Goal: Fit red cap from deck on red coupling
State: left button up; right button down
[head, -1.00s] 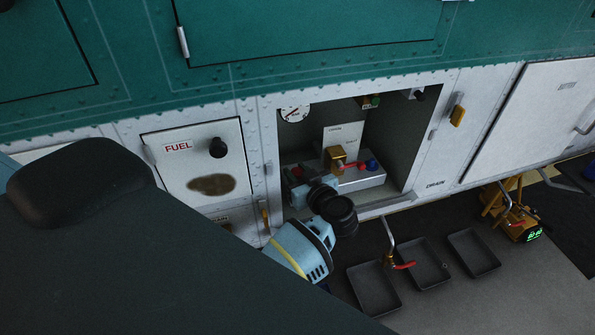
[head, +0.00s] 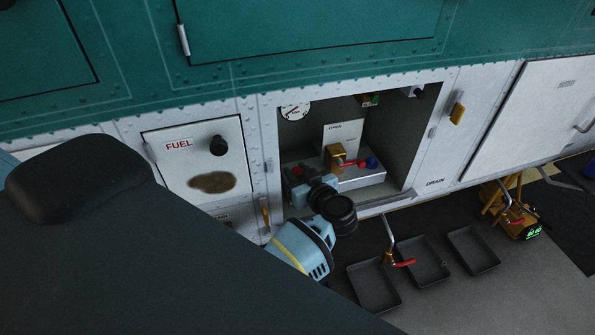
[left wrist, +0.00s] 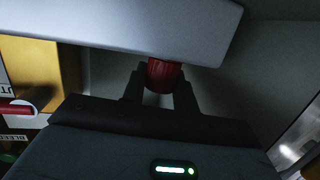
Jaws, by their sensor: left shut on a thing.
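My left gripper (head: 294,176) is inside the open bay at its left front, by the left end of the grey block (head: 365,179). It is shut on a red cylindrical piece, which I take to be the red cap; it shows between the fingers in the left wrist view (left wrist: 164,75). A bit of red also shows at the fingers in the head view (head: 297,171). In the wrist view a pale grey edge hides one end of the red piece. I cannot make out the red coupling separately. My right gripper is not in view.
On the block stand a brass valve (head: 335,155) with a red lever and a blue cap (head: 372,163). A gauge (head: 295,112) is at the bay's upper left. Dark trays (head: 374,288) lie below on the floor, near a hanging drain pipe with a red handle (head: 404,264).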

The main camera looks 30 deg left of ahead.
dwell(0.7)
pick_arm(q)
jog(key=o, duration=1)
